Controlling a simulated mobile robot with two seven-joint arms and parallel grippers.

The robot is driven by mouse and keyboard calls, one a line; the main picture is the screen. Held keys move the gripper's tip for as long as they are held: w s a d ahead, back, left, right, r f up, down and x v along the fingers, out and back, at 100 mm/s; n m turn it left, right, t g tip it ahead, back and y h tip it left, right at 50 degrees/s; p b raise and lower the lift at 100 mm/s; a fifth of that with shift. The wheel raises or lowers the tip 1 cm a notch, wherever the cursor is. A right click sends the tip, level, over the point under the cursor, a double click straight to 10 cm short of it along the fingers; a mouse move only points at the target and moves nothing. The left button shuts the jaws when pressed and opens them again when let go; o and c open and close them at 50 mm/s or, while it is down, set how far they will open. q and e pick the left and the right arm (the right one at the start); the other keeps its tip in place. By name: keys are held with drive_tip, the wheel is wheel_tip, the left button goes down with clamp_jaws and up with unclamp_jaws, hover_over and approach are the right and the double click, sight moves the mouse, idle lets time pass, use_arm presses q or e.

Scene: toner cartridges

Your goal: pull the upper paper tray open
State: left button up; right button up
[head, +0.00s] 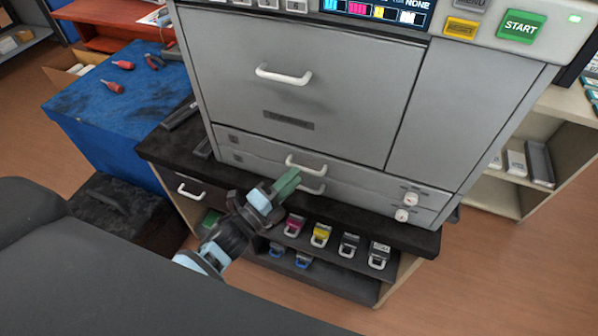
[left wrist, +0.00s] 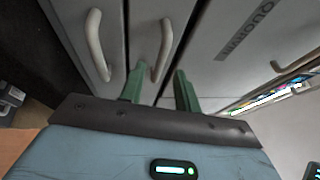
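The upper paper tray (head: 257,153) is a shallow grey drawer under the printer's large front door, flush with the front. Its white bar handle (head: 303,162) also shows in the left wrist view (left wrist: 164,45). My left gripper (head: 288,181) has green fingers and is just in front of this handle. In the left wrist view my left gripper (left wrist: 160,80) is open, with one finger to each side of the handle's near end; whether they touch it is unclear. The lower tray handle (left wrist: 96,45) lies to the left of the fingers. My right gripper is not in view.
The large front door (head: 310,100) has its own white handle (head: 283,76). The printer stands on a black-topped cabinet (head: 375,224), with coloured cartridges (head: 320,235) on shelves below. A blue table (head: 120,100) with red-handled tools stands at left. Floor is clear at lower right.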

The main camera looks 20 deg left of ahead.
use_arm(q)
drive_tip(key=shift+x, duration=1.5)
clamp_jaws()
